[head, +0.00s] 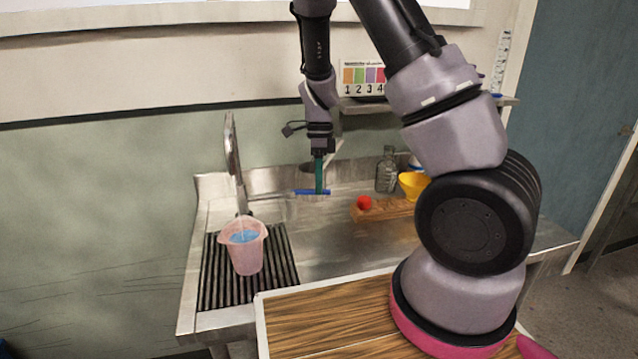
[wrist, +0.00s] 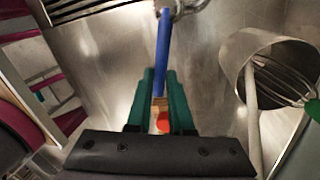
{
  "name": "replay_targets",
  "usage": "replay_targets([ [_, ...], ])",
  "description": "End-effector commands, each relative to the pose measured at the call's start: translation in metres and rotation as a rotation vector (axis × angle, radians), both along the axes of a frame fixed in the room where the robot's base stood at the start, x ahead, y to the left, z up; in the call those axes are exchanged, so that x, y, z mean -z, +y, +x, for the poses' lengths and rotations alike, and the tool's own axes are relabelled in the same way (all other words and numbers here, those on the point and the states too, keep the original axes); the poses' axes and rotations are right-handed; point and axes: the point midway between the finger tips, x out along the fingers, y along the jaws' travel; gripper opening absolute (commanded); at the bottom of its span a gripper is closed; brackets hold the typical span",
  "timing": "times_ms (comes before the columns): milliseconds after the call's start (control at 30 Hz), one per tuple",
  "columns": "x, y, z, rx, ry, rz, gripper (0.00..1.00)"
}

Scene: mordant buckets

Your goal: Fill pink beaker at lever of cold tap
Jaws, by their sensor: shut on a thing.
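The pink beaker (head: 246,259) stands upright on the dark ribbed drain area (head: 213,280) at the left of the steel sink unit, with blue liquid showing near its top. The tall metal tap (head: 232,150) rises just behind the beaker. Whether water is running from it is hard to tell. The blue lever (head: 303,192) lies level to the right of the tap; in the wrist view the lever (wrist: 163,45) runs up from between the green fingers. My gripper (head: 319,188) reaches down from above and is shut on the lever; its fingers (wrist: 160,88) show in the wrist view.
A red ball (head: 364,202) sits on a wooden board (head: 395,207), near a yellow bowl (head: 413,184) and a glass bottle (head: 386,171). In the wrist view a metal container (wrist: 262,52) and a whisk (wrist: 285,85) are at right. A wooden top (head: 330,320) is in front.

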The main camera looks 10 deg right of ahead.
Motion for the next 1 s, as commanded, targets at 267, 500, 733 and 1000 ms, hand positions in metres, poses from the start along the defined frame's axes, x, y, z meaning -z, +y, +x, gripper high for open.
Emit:
replay_targets([
  [267, -0.001, -0.002, 0.015, -0.173, -0.004, 0.001, 0.00],
  [500, -0.001, -0.002, 0.014, -0.173, -0.003, 0.001, 0.31],
  [733, -0.001, -0.002, 0.014, -0.172, -0.002, 0.000, 0.49],
  [1000, -0.011, -0.001, 0.016, -0.173, -0.002, 0.001, 0.49],
])
